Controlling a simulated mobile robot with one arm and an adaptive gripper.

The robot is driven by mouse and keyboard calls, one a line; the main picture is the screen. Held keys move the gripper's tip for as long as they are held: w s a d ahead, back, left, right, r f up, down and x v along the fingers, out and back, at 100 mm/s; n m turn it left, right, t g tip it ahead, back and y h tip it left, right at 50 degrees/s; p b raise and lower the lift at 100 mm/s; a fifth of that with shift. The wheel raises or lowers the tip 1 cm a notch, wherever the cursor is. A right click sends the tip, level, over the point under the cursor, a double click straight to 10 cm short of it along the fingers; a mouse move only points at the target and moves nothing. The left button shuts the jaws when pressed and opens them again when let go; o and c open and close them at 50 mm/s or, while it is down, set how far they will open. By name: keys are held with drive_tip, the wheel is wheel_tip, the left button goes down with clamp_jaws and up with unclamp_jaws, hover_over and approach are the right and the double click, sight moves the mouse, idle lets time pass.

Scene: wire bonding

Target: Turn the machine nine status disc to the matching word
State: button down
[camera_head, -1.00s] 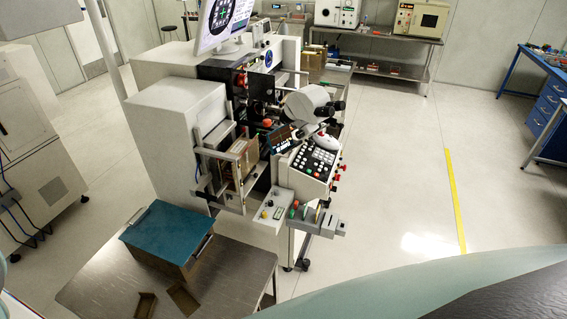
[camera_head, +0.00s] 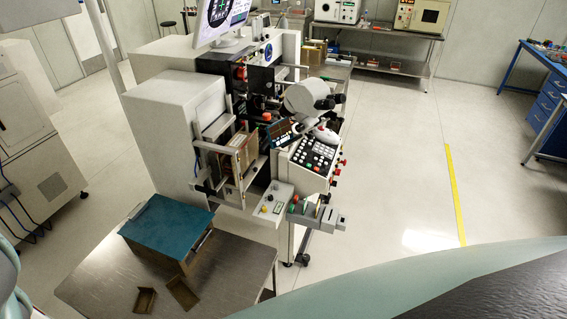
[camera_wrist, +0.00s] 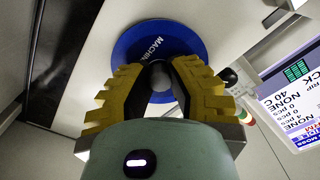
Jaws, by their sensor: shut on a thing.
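The blue status disc (camera_wrist: 195,40) is close ahead in the wrist view, fixed to a pale panel. White letters on it read "MACHIN", tilted, and the rest is hidden. My gripper (camera_wrist: 160,72), with its yellow ridged fingers, is shut on the grey knob (camera_wrist: 160,80) at the disc's middle. The fingers cover the lower part of the disc, so any other word there is hidden. My gripper is not in the head view. A small blue disc (camera_head: 268,53) shows on the bonding machine in the head view; I cannot tell if it is the same one.
A screen (camera_wrist: 292,95) with text upside down is close on the right in the wrist view, beside small red and green parts. In the head view, a metal table (camera_head: 90,285) with a teal-topped box (camera_head: 165,222) stands front left.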

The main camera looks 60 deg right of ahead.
drive_tip(key=shift+w+m, duration=0.1)
drive_tip(key=shift+m, duration=0.2)
drive_tip(key=c, duration=0.8)
unclamp_jaws()
drive_tip(key=shift+c, duration=0.2)
drive_tip(key=v, duration=1.2)
